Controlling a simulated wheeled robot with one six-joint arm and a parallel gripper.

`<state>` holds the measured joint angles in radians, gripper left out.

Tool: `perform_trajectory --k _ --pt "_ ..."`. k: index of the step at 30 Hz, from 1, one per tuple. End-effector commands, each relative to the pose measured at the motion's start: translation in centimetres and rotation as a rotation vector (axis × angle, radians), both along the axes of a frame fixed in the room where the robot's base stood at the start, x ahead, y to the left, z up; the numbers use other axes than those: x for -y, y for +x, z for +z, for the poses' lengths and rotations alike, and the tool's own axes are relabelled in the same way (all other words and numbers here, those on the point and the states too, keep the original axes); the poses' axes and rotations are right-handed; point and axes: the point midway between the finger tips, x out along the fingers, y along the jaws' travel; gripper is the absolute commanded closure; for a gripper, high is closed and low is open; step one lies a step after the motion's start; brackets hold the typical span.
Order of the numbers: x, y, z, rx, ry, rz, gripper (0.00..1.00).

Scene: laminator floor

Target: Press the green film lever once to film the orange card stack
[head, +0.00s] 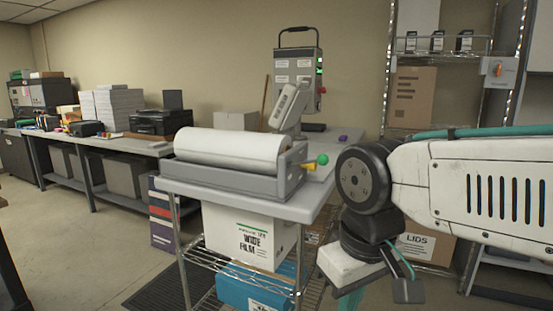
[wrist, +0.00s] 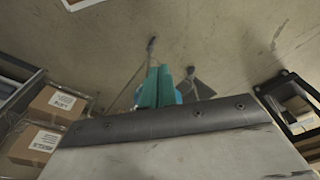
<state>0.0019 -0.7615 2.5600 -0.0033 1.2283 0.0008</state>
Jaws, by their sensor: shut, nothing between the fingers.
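A green ball knob (head: 322,159) shows at the right end of the grey roll holder, beside a short yellow-orange piece (head: 308,167); it looks like the film lever's end. I cannot make out an orange card stack in either view. My gripper (head: 349,302) hangs low at the bottom edge of the head view, below and right of the knob and well apart from it. In the wrist view its teal fingers (wrist: 157,88) are together, with nothing between them, pointing over the floor.
A white film roll (head: 230,148) lies in the holder on a grey-topped wire cart (head: 200,186). A "wide film" box (head: 250,240) sits below. A grey machine (head: 299,70) stands behind. Shelving with boxes (head: 413,98) is at right. Open floor (head: 110,240) lies left of the cart.

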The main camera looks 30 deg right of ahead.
Motion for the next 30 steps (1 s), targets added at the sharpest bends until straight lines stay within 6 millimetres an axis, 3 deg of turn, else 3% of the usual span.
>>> perform_trajectory --k 13,17,20,26,30 --pt "0.0 0.1 0.1 0.002 -0.001 -0.003 1.0" --pt "0.5 2.1 1.8 0.029 -0.006 -0.055 1.0" --pt "1.7 5.7 4.6 0.079 -0.017 -0.151 1.0" --pt "5.8 16.3 12.3 0.238 -0.032 -0.426 1.0" --pt "9.7 23.7 17.1 0.362 -0.027 -0.62 1.0"
